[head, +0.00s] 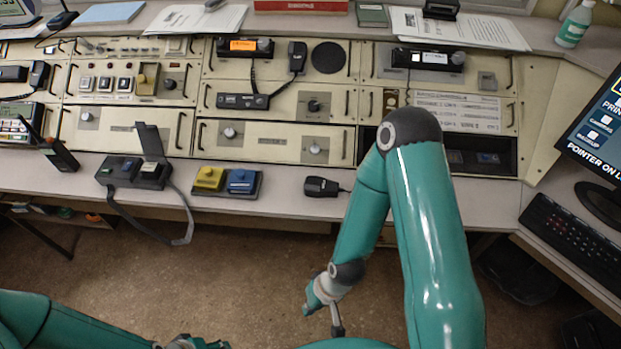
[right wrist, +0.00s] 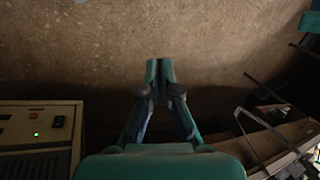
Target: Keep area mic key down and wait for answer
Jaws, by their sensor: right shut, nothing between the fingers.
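No label for the area mic key is readable, so I cannot tell which key it is. A yellow key (head: 209,177) and a blue key (head: 242,180) sit side by side on a dark base on the desk ledge. A black key box (head: 135,170) with a raised flap stands to their left. A black hand microphone (head: 322,187) lies to their right. My right gripper (head: 337,327) is low, in front of the desk and apart from these things. It shows shut and empty in the right wrist view (right wrist: 160,72). My left gripper (head: 185,343) is partly cut off at the bottom edge.
The beige console (head: 270,128) stands behind the ledge (head: 280,208). A handheld radio (head: 58,150) stands at the left. A keyboard (head: 575,245) and monitor (head: 600,125) are at the right. Brown floor (head: 240,270) is open before the desk. A cabinet (right wrist: 38,140) shows in the right wrist view.

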